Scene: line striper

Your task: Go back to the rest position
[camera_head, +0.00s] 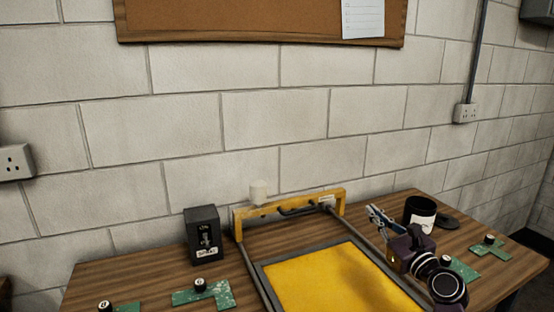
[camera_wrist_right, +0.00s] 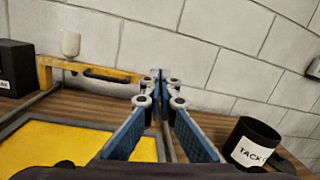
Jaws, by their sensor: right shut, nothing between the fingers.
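My right gripper (camera_head: 374,214) is over the right side of the wooden table, its blue-grey fingers pointing toward the back wall. In the right wrist view the fingers (camera_wrist_right: 158,82) come together at their tips with nothing between them. The gripper is beside a yellow gantry bar (camera_head: 262,214) with a black handle and a white cup on top. A yellow panel (camera_head: 330,280) in a grey frame lies in front of the bar, left of my right arm. My left gripper is not in view.
A black mug (camera_head: 412,209) with a white label, reading "TACK" in the wrist view, stands close right of the gripper. A dark disc (camera_head: 447,223) lies beside it. A black box (camera_head: 204,236) stands at left. Green plates (camera_head: 215,294) with black knobs lie on both sides.

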